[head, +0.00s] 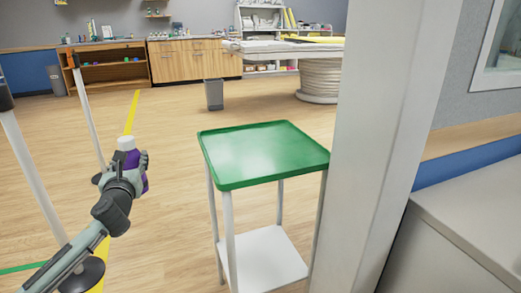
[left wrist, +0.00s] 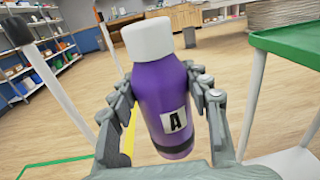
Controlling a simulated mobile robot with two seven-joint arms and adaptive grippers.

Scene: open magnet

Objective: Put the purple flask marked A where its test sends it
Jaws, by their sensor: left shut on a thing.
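The purple flask (left wrist: 166,85) has a white cap and a white label with a black letter A. It stands roughly upright, slightly tilted, in the left wrist view. My left gripper (head: 130,165) is shut on the flask (head: 134,160), with a finger on each side of its body. In the head view the gripper hides part of the flask. The gripper is in the air, left of a green-topped stand (head: 262,152) and apart from it. The green top is bare. My right gripper is not in view.
A pale pillar (head: 380,140) stands right of the green stand. White posts (head: 35,175) stand at the left. A grey bin (head: 213,94) and wooden cabinets (head: 190,62) are farther back. Shelves (left wrist: 40,55) hold several items. Open wooden floor lies between.

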